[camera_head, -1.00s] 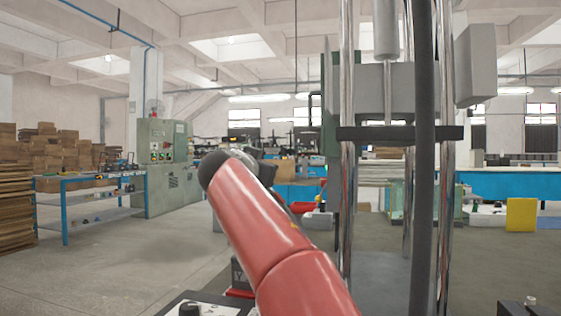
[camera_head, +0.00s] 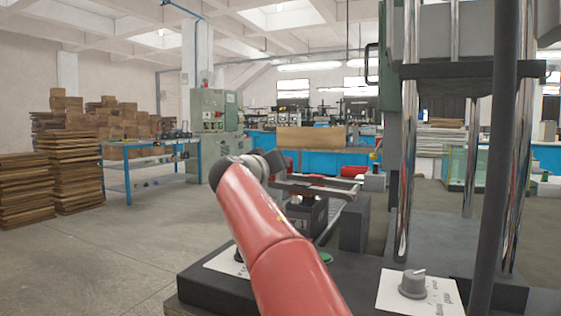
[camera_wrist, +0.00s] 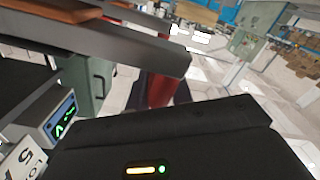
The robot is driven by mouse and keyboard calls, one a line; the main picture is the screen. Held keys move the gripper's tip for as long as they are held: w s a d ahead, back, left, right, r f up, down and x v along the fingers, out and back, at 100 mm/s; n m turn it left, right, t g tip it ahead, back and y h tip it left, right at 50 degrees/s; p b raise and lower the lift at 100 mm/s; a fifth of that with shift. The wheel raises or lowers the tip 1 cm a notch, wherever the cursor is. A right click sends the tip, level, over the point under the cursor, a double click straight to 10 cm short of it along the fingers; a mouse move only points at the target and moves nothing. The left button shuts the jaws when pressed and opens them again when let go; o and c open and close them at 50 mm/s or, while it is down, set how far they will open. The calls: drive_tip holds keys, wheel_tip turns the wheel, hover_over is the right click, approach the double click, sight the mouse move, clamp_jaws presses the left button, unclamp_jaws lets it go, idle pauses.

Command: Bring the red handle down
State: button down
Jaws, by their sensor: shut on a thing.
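The red handle shows as a narrow reddish-brown bar (camera_head: 314,190) in the head view, lying nearly level between the grey fingers of my gripper (camera_head: 345,189). The fingers are shut on it, above the dark base of the press. In the wrist view the orange-brown handle (camera_wrist: 55,11) runs along the top left, partly hidden by a broad grey finger. The handle's far end and pivot are not clear. My red arm covers part of the area in the head view.
The press has chrome columns (camera_head: 408,150) at right and a dark base with a knob (camera_head: 412,284) at the front. A lit display (camera_wrist: 63,128) is close at left in the wrist view. Floor is open at left, before a blue table (camera_head: 128,165) and stacked wood (camera_head: 78,170).

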drive_tip(key=shift+w+d+f+b, duration=0.15)
drive_tip(key=shift+d+f+b, duration=0.15)
drive_tip(key=shift+f, duration=0.5)
drive_tip(key=c, duration=1.4)
unclamp_jaws()
drive_tip(key=shift+d, duration=0.1)
drive_tip(key=shift+o, duration=0.2)
drive_tip(key=shift+a, duration=0.2)
drive_tip(key=shift+s+a, duration=0.15)
drive_tip(key=shift+s, duration=0.15)
drive_tip(key=b+v, duration=0.2)
drive_tip(key=v, duration=0.5)
